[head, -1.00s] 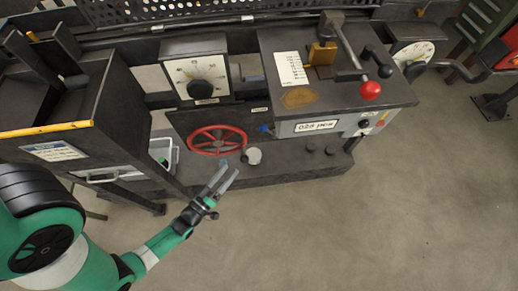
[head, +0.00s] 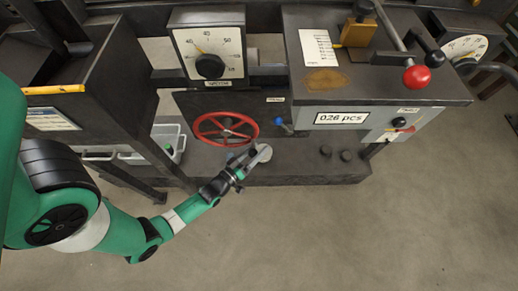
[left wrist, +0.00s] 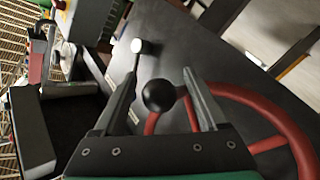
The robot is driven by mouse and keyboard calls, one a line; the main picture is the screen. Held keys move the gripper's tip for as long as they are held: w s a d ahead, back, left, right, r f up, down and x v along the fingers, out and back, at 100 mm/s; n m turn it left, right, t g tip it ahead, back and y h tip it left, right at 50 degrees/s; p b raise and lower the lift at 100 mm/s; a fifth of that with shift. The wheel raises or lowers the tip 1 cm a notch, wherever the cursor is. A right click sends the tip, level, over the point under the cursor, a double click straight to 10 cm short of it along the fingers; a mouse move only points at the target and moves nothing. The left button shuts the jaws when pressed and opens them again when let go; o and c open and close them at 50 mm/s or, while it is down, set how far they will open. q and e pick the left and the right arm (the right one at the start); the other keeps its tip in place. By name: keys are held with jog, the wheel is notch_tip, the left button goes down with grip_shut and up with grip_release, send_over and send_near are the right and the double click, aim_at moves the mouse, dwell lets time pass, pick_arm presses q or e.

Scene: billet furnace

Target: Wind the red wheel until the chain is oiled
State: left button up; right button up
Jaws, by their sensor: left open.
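The red wheel (head: 199,124) sits on the front of the dark machine, below a dial, in the head view. My left gripper (head: 245,160) is at the wheel's lower right edge. In the left wrist view the wheel's red rim (left wrist: 288,125) fills the lower right. A round black knob (left wrist: 158,95) stands between the spread fingers of my left gripper (left wrist: 160,88), at the rim's near side. The fingers are open, with gaps visible beside the knob. I cannot make out a chain in either view. My right gripper is not in view.
A white dial (head: 210,52) is above the wheel. A grey bin (head: 166,132) is at left. The floor in front is clear.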

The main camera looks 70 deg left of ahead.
pick_arm(q)
jog(key=shift+w+a, duration=0.3)
jog(key=shift+w, duration=0.3)
grip_shut()
jog(key=shift+r, duration=0.1)
jog(key=shift+r, duration=0.1)
dwell(0.8)
